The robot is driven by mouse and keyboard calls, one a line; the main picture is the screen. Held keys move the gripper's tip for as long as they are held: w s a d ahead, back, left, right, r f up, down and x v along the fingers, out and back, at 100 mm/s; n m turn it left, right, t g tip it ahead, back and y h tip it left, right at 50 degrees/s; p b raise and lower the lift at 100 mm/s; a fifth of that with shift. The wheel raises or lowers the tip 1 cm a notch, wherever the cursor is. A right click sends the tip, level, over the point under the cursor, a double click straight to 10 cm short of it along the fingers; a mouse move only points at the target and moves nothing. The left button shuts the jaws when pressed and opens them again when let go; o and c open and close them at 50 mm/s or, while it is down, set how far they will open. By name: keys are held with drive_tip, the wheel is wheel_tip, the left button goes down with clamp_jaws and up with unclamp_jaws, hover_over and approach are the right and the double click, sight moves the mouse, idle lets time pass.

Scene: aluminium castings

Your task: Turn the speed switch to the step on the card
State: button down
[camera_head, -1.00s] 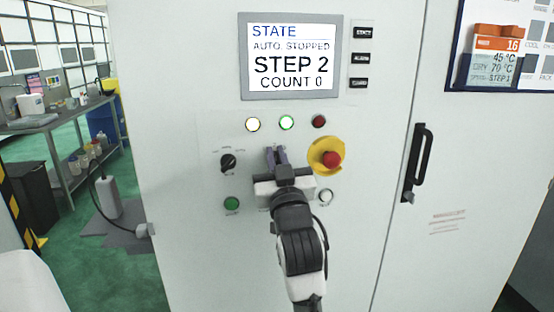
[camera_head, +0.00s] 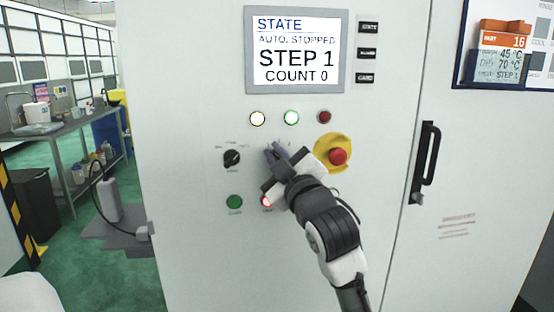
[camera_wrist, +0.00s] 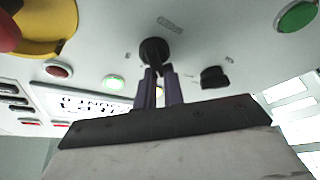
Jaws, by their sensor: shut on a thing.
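The speed switch is a round black knob (camera_wrist: 154,50) in the wrist view; in the head view my gripper hides it. My gripper (camera_head: 275,150) has its purple fingers (camera_wrist: 159,76) shut on this knob and is tilted. The card (camera_head: 503,52) on the right has an orange top with 16 and a lower line that looks like STEP 1. The display (camera_head: 295,50) reads STATE, AUTO. STOPPED, STEP 1, COUNT 0.
A second black selector (camera_head: 232,158) sits left of my gripper. A yellow-ringed red emergency button (camera_head: 337,156) is close on the right. A green button (camera_head: 234,202) and a red-lit button (camera_head: 267,201) are below. A black door handle (camera_head: 424,163) stands further right.

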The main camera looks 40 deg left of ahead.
drive_tip(key=shift+w+f+n, duration=0.2)
drive_tip(key=shift+f+n, duration=0.05)
drive_tip(key=shift+n, duration=0.05)
drive_tip(key=c, duration=1.5)
unclamp_jaws()
drive_tip(key=shift+w, duration=0.15)
drive_tip(key=shift+r, duration=0.1)
drive_tip(key=b+v, duration=0.4)
drive_tip(key=v, duration=1)
drive_tip(key=shift+a+r, duration=0.1)
